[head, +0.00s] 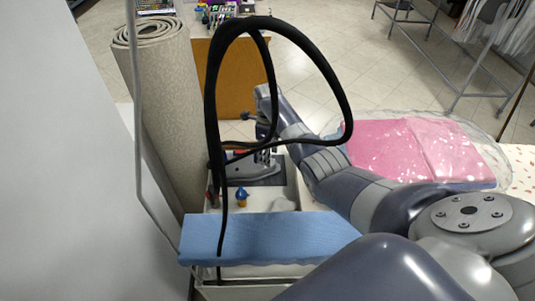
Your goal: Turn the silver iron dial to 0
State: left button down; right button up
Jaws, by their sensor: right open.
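The silver iron (240,167) sits on a dark plate at the far end of the white ironing station, partly hidden by the black hose. A small red part shows on its top. Its dial is too small and too covered to make out. My right arm reaches in from the right and bends down behind the hose. My right gripper (265,157) is open, pointing down close beside the right end of the iron. I cannot tell whether it touches the iron. My left gripper is not in view.
A thick black hose (212,110) loops up over the station. A blue padded board (270,237) lies in front, with a small blue and yellow item (242,196) behind it. A rolled carpet (170,110) stands left. Pink wrapped fabric (415,150) lies right.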

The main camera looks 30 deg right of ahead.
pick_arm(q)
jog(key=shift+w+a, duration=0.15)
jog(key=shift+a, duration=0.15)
pick_arm(e)
jog(key=shift+f, duration=0.8)
grip_shut()
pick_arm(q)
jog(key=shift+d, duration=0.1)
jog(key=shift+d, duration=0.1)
pick_arm(e)
jog(key=shift+r, duration=0.1)
